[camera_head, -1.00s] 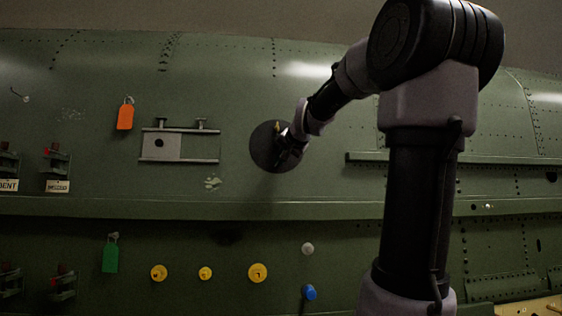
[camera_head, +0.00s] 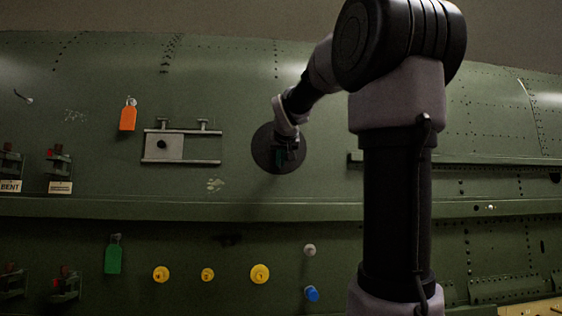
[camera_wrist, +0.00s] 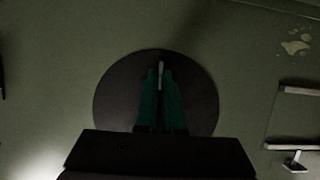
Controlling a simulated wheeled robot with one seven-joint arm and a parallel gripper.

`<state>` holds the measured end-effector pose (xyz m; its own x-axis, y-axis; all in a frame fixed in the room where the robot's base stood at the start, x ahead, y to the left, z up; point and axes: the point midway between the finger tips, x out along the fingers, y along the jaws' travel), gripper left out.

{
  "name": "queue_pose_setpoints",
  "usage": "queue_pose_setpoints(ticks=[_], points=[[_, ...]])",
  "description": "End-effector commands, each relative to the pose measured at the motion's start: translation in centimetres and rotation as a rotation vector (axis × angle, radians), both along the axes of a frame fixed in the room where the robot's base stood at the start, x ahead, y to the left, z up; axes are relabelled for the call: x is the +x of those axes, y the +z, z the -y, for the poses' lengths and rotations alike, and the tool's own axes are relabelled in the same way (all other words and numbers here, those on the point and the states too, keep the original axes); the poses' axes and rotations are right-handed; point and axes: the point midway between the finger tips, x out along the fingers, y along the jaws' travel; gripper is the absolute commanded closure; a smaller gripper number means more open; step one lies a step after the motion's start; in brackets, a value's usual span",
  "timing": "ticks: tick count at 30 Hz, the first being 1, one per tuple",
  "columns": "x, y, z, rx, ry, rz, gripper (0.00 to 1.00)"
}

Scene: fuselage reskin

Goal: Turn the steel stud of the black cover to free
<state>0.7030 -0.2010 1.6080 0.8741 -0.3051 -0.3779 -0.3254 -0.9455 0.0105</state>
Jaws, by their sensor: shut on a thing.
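The black cover (camera_head: 262,146) is a round, dark disc flat on the green fuselage skin, right of the sliding-plate fitting. It also shows in the wrist view (camera_wrist: 110,98), partly hidden behind my gripper. My gripper (camera_wrist: 160,70) has green fingers that reach over the disc and are shut on the steel stud (camera_wrist: 161,66), a thin pale strip between the fingertips. In the head view my gripper (camera_head: 280,155) is in front of the disc, and the stud is hidden there.
A grey fitting with a sliding plate (camera_head: 165,147) is left of the cover. An orange tag (camera_head: 128,118) and a green tag (camera_head: 113,258) hang further left. Yellow caps (camera_head: 260,274) and a blue knob (camera_head: 312,294) stick out below the ledge (camera_head: 250,208).

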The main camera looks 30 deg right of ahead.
Motion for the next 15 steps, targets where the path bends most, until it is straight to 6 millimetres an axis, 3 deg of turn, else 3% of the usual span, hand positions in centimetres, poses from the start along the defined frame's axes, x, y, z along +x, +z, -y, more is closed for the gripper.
queue_pose_setpoints(ticks=[14,15], points=[[-0.01,0.23,-0.08,-0.018,0.002,-0.001,1.0],[-0.01,0.24,-0.08,-0.019,0.002,0.0,0.91]])
